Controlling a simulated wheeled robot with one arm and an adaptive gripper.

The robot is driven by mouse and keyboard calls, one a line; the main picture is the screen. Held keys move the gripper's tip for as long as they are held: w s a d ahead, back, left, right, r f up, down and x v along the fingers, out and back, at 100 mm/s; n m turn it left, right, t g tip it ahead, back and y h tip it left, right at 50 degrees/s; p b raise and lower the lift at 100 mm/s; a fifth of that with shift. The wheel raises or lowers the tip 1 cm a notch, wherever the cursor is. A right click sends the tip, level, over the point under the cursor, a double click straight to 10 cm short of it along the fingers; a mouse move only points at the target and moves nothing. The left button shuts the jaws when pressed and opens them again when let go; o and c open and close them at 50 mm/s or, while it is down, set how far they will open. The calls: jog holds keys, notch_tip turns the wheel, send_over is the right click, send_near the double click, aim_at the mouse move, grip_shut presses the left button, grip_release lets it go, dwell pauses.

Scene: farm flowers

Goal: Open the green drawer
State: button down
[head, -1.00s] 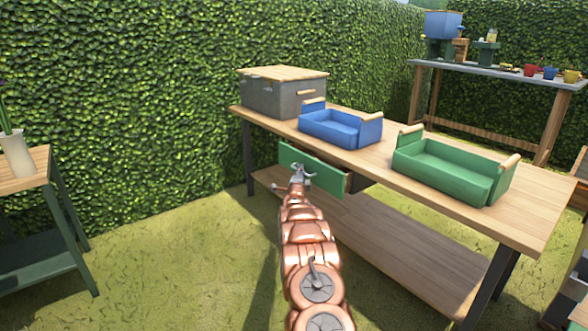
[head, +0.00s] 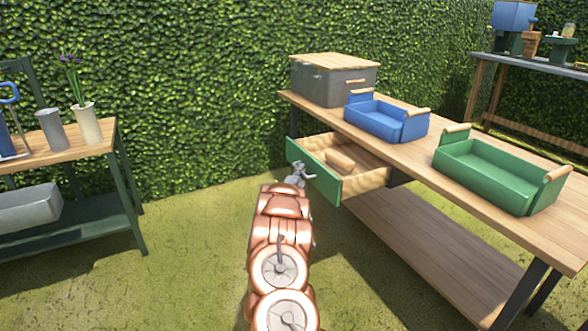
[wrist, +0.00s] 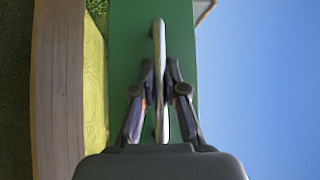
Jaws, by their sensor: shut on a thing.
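The green drawer (head: 314,176) is under the wooden workbench top and stands well out from the bench. Its pale wooden inside shows, with a light wooden object (head: 341,160) lying in it. My gripper (head: 298,175) is at the drawer's green front. In the wrist view my gripper (wrist: 160,78) has its two fingers closed on either side of the drawer handle (wrist: 159,42), a long pale bar on the green front. In the head view the handle is hidden behind my gripper.
The workbench (head: 470,190) carries a grey box (head: 330,85), a blue tray (head: 385,122) and a green tray (head: 490,180). A side table (head: 62,150) with vases stands at the left. The grass between is clear.

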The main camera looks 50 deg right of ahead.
jog(key=shift+w+a, duration=0.2)
jog(key=shift+a, duration=0.2)
jog(key=c, duration=1.2)
grip_release()
jog(key=shift+s+a, duration=0.1)
jog(key=v, duration=1.1)
jog(key=shift+a, duration=0.35)
jog(key=shift+s, duration=0.15)
